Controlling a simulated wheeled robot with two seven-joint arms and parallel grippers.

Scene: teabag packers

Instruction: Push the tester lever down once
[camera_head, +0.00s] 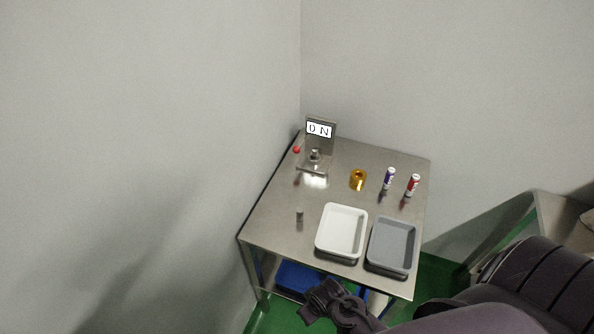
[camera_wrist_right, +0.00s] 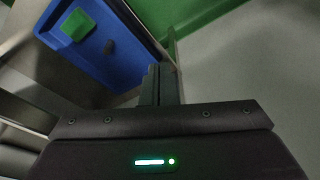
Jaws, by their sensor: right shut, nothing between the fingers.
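The tester (camera_head: 317,150) is a small metal stand at the far left corner of the table, with a white display that reads "0 N". Its lever ends in a red knob (camera_head: 296,149) on the left side, raised above the tabletop. The lever's rod is too small to make out. My right gripper (camera_wrist_right: 162,84) is shut and empty in the right wrist view, pointing toward the area below the tabletop. In the head view my dark right arm comes in at the bottom, near the table's front edge, far from the lever. My left gripper is not in view.
A white tray (camera_head: 326,249) and a grey tray (camera_head: 374,262) stand at the table's front. Behind are a gold ring-shaped piece (camera_head: 358,180), a purple-white cylinder (camera_head: 389,179) and a red-white cylinder (camera_head: 412,186). A small grey piece (camera_head: 299,215) stands left. A blue bin (camera_wrist_right: 118,68) sits below.

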